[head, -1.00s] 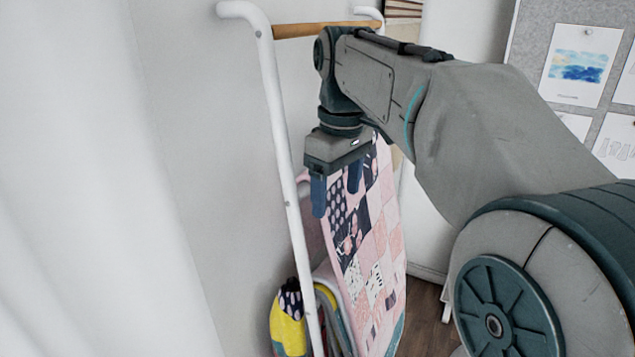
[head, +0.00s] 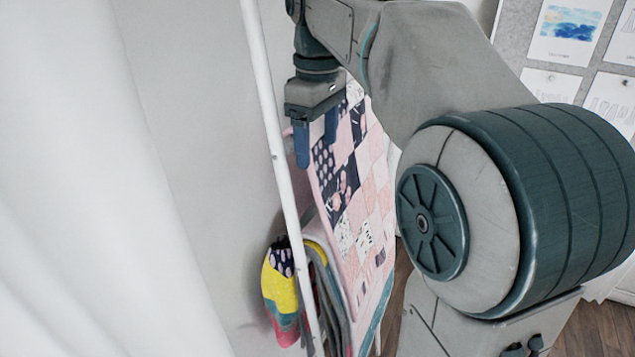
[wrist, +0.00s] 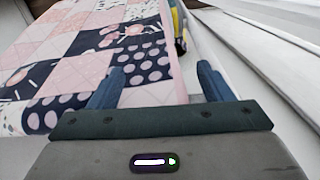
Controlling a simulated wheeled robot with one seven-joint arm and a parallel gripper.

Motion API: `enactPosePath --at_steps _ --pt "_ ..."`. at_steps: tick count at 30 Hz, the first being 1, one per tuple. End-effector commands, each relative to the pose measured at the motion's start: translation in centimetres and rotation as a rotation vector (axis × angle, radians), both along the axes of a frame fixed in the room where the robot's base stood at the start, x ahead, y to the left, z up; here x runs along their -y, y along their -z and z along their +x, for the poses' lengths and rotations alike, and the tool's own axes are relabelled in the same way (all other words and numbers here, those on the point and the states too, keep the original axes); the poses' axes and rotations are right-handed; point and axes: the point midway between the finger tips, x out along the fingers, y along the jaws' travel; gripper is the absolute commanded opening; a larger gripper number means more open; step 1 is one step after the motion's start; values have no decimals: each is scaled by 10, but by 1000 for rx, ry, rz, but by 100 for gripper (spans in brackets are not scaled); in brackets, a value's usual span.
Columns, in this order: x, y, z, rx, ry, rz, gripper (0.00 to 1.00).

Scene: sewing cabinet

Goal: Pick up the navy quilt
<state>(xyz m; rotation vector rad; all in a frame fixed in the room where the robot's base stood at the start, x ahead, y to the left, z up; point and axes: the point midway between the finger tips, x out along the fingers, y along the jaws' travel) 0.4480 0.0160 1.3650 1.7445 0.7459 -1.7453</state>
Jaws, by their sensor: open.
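A patchwork quilt with navy, pink and white squares (head: 345,190) hangs over the white rack in the head view. Its navy patches have pale dots and prints. It also fills the upper left of the wrist view (wrist: 95,45). My gripper (head: 317,148) points down beside the quilt's upper part, with its two blue fingers apart. In the wrist view my gripper (wrist: 158,84) has its left finger over the quilt and its right finger beyond the quilt's edge. Nothing is held. I cannot tell whether a finger touches the cloth.
The white rack post (head: 279,170) stands just left of my gripper. A yellow and multicoloured cloth (head: 281,290) hangs lower on the rack. A white curtain (head: 90,200) is at left, and a grey pinboard (head: 510,45) is at upper right.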

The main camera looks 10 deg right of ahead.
Motion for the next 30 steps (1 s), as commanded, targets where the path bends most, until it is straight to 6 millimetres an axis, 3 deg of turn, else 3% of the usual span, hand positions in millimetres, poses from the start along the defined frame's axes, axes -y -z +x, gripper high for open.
enactPosePath --at_steps 1,7,30 --pt "0 11 0 0 0 0 73" --pt "0 26 0 0 0 0 73" --pt "0 38 0 0 1 0 73"
